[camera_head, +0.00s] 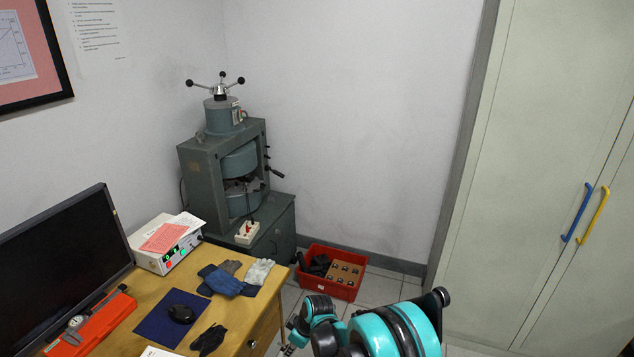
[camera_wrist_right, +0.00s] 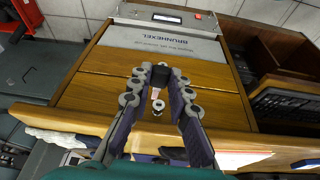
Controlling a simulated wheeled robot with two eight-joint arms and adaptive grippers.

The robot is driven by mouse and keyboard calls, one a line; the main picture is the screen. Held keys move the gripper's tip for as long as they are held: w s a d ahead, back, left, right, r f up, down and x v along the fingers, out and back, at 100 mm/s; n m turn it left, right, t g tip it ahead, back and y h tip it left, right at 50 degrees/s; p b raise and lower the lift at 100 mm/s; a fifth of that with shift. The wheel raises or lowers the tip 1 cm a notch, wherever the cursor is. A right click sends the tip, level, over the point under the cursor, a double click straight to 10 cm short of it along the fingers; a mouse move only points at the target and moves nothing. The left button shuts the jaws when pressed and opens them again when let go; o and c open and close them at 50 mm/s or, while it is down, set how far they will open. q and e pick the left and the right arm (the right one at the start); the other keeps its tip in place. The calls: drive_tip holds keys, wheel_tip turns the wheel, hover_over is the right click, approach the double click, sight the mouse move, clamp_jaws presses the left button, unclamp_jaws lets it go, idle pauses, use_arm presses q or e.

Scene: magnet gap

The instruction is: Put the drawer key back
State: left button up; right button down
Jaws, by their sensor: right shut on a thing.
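My right gripper (camera_wrist_right: 160,80) shows in the right wrist view with its two fingertips closed around a small dark piece (camera_wrist_right: 160,75). I take it to be the drawer key's head, but it is too small to be sure. Just below it are a pale pinkish bit and a round metal part (camera_wrist_right: 157,108), in front of wooden panels; I cannot tell whether they touch. In the head view my right arm (camera_head: 390,330) comes in at the bottom, beside the wooden desk's drawer side (camera_head: 265,328); its fingertips are not clear there. My left gripper is not in view.
The desk holds a monitor (camera_head: 65,275), a white power supply (camera_head: 165,245), gloves (camera_head: 225,285), a mouse (camera_head: 181,313) and a red caliper case (camera_head: 92,325). A red crate (camera_head: 340,290) stands on the floor, near the green magnet machine (camera_head: 225,165). Cabinet doors (camera_head: 540,190) are at right.

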drive_tip(key=s+d+r+m+h, duration=0.1)
drive_tip(key=s+d+r+m, duration=0.2)
drive_tip(key=d, duration=0.6)
drive_tip(key=s+d+r+m+t+h, duration=0.1)
drive_tip(key=s+d+r+m, duration=0.2)
drive_tip(key=d, duration=0.6)
drive_tip(key=s+d+r+m+t+h, duration=0.1)
drive_tip(key=s+d+r+m, duration=0.2)
drive_tip(key=s+d+m, duration=0.3)
drive_tip(key=d+m, duration=0.1)
drive_tip(key=d, duration=0.1)
drive_tip(key=shift+d+r+h, duration=0.15)
drive_tip(key=shift+d+h, duration=0.25)
